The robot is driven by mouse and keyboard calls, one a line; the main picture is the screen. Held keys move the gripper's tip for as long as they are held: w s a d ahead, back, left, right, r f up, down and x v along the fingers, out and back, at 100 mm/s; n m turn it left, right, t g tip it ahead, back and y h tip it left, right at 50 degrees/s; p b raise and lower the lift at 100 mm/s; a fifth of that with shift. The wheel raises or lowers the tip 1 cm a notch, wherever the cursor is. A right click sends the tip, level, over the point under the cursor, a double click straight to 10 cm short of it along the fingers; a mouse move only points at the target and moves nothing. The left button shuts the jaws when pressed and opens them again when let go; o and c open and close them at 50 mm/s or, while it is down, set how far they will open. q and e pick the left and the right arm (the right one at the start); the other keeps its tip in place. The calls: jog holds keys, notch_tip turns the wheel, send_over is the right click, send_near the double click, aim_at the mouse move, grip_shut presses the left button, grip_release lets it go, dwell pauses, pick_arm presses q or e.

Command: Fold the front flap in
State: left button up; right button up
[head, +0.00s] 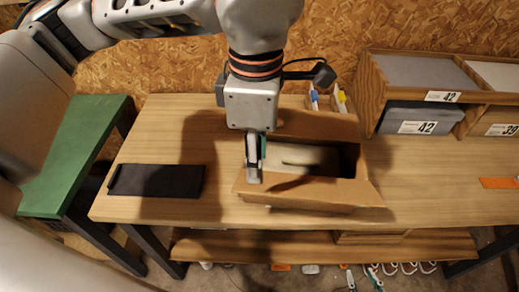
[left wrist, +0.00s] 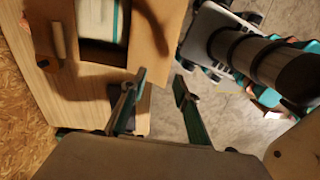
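An open brown cardboard box (head: 345,195) stands on the wooden table, with a pale item (head: 300,157) inside. Its front flap (head: 325,188) slants outward along the near side; its back flap (head: 318,124) stands up. In the left wrist view a brown box panel (left wrist: 152,40) shows beside the opening. My left gripper (left wrist: 160,76) is open and empty, with one finger close to the brown panel.
A black flat tray (head: 155,181) lies left of the box on the table (head: 220,208). A wooden shelf unit (head: 372,95) with grey boxes (head: 420,118) stands at the back right. A green bench (head: 75,150) is at the left. The table right of the box is mostly clear.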

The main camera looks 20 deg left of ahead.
aim_at(257, 188)
pick_arm(q)
jog(key=shift+f+b, duration=0.3)
jog(key=shift+f, duration=0.55)
notch_tip(257, 188, down, 8)
jog(key=b, duration=0.4)
jog(key=shift+r+b, duration=0.2)
jog(key=shift+b, duration=0.1)
jog(key=shift+s+f, duration=0.1)
jog(key=shift+f, duration=0.05)
